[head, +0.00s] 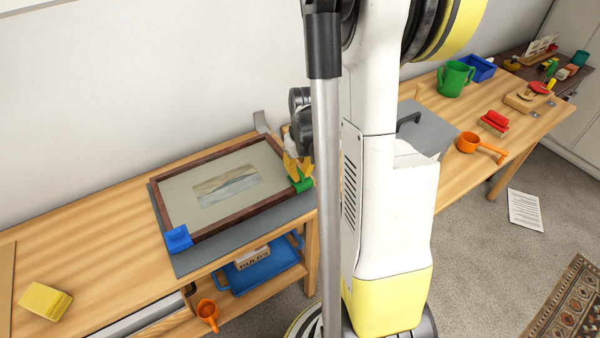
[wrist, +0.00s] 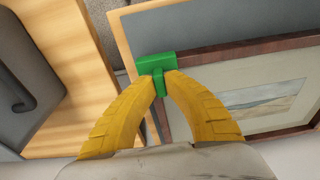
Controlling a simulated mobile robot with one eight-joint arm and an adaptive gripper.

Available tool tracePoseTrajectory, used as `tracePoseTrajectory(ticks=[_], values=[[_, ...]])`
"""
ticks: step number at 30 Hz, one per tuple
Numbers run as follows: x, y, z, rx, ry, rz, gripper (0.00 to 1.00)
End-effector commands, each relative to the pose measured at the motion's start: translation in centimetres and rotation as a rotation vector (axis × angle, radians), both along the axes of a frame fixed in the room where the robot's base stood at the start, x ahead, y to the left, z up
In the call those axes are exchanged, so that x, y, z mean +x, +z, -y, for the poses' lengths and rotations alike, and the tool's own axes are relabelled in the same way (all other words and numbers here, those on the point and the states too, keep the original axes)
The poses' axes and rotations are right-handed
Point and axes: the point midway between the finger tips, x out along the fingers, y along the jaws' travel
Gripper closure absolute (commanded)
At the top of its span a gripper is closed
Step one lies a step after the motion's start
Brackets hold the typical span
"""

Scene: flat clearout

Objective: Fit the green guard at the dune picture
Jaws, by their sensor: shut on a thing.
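The dune picture (head: 228,186), in a dark wooden frame, lies flat on a grey mat (head: 205,262) on the wooden bench. It also shows at the right of the wrist view (wrist: 265,103). The green guard (head: 301,184) is at the frame's right corner nearest my column. In the wrist view the green guard (wrist: 156,64) sits over the frame's corner; whether it is fully seated I cannot tell. My gripper (wrist: 162,80) has its yellow fingers shut on the guard's upright rib. A blue guard (head: 178,238) is on the frame's front left corner.
A yellow block (head: 46,300) lies at the bench's left. A blue tray (head: 262,272) and an orange scoop (head: 208,314) are below. A grey board with a dark handle (head: 410,122), a green mug (head: 455,79) and an orange pan (head: 470,142) stand to the right.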

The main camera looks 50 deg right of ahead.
Motion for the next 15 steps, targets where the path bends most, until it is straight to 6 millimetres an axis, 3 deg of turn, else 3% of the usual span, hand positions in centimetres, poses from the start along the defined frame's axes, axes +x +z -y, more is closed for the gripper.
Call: tracePoseTrajectory(ticks=[8, 9, 10, 15], values=[[-0.02, -0.28, 0.00, 0.000, 0.000, 0.000, 1.00], [-0.02, -0.28, 0.00, 0.000, 0.000, 0.000, 0.78], [-0.02, -0.28, 0.00, 0.000, 0.000, 0.000, 0.68], [-0.01, -0.27, 0.00, 0.000, 0.000, 0.000, 0.65]])
